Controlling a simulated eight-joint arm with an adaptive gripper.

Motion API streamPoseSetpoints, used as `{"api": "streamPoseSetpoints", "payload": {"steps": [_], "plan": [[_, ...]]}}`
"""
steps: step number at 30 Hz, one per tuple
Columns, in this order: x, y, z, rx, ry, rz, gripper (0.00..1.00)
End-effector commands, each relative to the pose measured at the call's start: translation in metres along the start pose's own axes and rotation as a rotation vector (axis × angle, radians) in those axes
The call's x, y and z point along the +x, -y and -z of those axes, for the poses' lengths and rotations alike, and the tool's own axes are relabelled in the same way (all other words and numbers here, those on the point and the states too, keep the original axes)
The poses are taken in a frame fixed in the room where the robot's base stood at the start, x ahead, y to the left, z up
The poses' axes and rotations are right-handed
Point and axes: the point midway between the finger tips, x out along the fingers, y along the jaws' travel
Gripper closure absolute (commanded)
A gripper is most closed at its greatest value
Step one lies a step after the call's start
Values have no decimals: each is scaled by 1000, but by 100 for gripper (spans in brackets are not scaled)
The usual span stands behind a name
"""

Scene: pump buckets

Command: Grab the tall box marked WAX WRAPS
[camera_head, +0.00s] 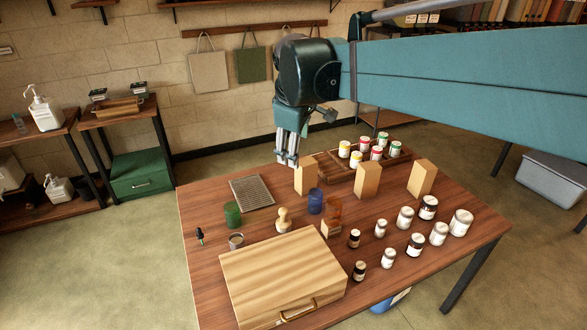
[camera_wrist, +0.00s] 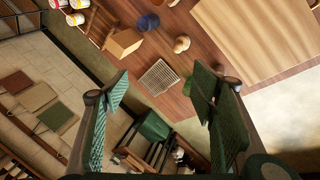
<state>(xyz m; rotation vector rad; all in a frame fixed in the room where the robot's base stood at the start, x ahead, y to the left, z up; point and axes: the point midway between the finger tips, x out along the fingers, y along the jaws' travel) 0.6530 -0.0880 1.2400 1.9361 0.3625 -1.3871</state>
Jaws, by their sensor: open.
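Three tall tan boxes stand upright on the wooden table in the head view: a left one (camera_head: 306,178), a middle one (camera_head: 367,181) and a right one (camera_head: 422,179). No lettering is legible on them, so I cannot tell which is marked WAX WRAPS. My gripper (camera_head: 288,160) points down beside the upper left of the left box, which it may partly overlap in the picture. In the wrist view its green-padded fingers (camera_wrist: 164,84) are apart with nothing held between them. One tan box (camera_wrist: 122,43) shows there, beyond the fingers at upper left.
A wooden tray (camera_head: 340,169) of colour-labelled jars stands behind the boxes. A metal grate (camera_head: 252,191) lies left; a large wooden case (camera_head: 282,275) fills the front.

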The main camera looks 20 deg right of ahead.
Motion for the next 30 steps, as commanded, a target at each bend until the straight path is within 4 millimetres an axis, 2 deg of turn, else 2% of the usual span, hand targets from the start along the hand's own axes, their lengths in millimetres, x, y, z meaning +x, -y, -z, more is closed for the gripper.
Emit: {"api": "streamPoseSetpoints", "payload": {"steps": [3,17,30], "plan": [[8,-22,10,-65,24,4,43],[48,-96,38,-321,117,35,43],[101,-161,58,-561,199,89,43]]}}
